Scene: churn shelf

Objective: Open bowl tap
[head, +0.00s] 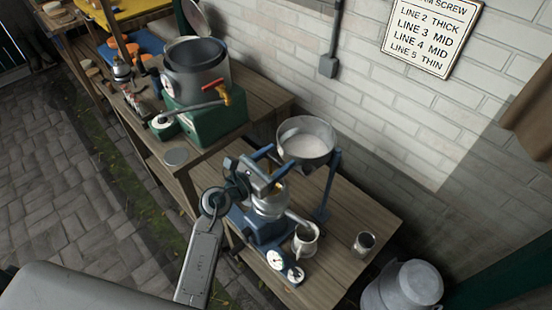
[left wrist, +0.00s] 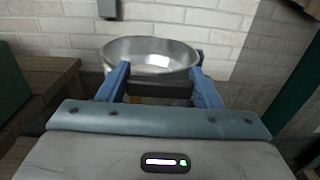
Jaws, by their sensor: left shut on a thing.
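A wide metal bowl (head: 306,141) with pale contents stands high on the blue separator (head: 262,228), at the back of the wooden bench. It also shows in the left wrist view (left wrist: 150,52). My left gripper (head: 281,157) reaches in from the left, just in front of and below the bowl's rim. In the left wrist view its two blue fingers (left wrist: 160,72) point at the bowl. A dark piece (left wrist: 160,89), seemingly the bowl tap, lies between them. The gripper is shut on it; the fingers hide much of it. I cannot tell the tap's turn. My right gripper is not in view.
A small cup (head: 364,243) stands at the right of the bench (head: 345,210).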

